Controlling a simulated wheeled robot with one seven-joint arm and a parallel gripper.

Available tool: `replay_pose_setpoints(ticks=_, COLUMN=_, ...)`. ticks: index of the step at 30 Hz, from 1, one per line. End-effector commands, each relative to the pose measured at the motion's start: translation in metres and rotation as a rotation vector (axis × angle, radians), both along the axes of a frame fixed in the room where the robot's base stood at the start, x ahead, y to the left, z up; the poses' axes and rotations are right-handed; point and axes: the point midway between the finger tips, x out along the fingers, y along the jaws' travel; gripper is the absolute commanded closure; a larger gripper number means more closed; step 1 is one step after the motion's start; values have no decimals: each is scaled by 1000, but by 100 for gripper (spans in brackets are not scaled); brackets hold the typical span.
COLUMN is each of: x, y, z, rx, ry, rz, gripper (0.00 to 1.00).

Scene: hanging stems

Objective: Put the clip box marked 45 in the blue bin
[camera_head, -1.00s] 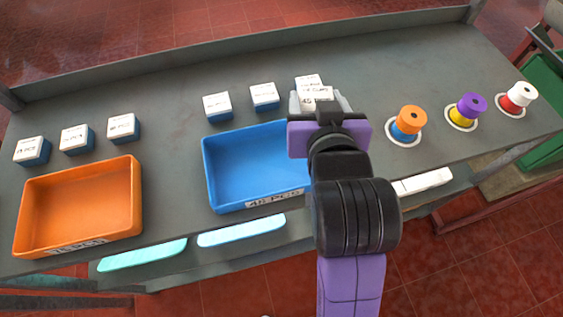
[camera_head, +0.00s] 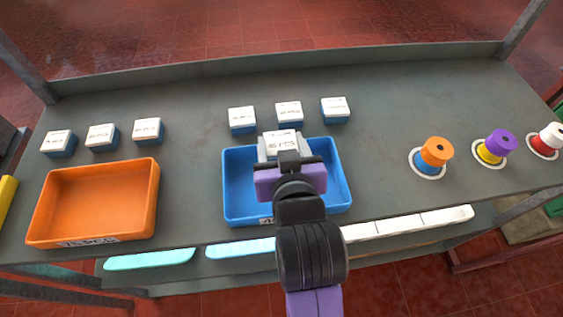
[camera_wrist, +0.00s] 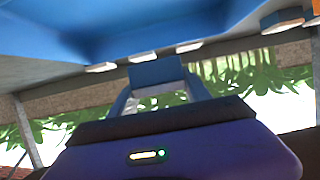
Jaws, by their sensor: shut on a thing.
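My gripper (camera_head: 283,147) is shut on a clip box (camera_head: 283,138) with a white lid and a printed label that seems to read 45 PCS. In the wrist view the held box shows as a blue block (camera_wrist: 157,73) between the two fingers. The box is held over the blue bin (camera_head: 238,190), near its back middle. My gripper and arm hide the middle of the bin and much of its front label. The bin's visible floor is empty.
Three clip boxes (camera_head: 289,112) stand in a row behind the blue bin. Three more (camera_head: 102,136) stand behind the orange bin (camera_head: 140,204) at left. Three spools (camera_head: 436,152) stand at right. A raised lip edges the table's back.

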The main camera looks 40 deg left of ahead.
Motion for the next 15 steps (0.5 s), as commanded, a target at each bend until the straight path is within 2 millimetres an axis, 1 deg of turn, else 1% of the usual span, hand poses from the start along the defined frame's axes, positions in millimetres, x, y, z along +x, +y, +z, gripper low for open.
replay_pose_setpoints(ticks=1, x=-1, y=0, z=-10, rx=-2, ry=2, rz=1, gripper=84)
replay_pose_setpoints(ticks=3, x=0, y=0, z=-18, rx=-2, ry=1, rz=0, gripper=84)
replay_pose_setpoints(ticks=8, x=0, y=0, z=-28, rx=0, ry=0, rz=0, gripper=84)
replay_pose_setpoints(ticks=15, x=0, y=0, z=-61, rx=-1, ry=1, rz=0, gripper=84)
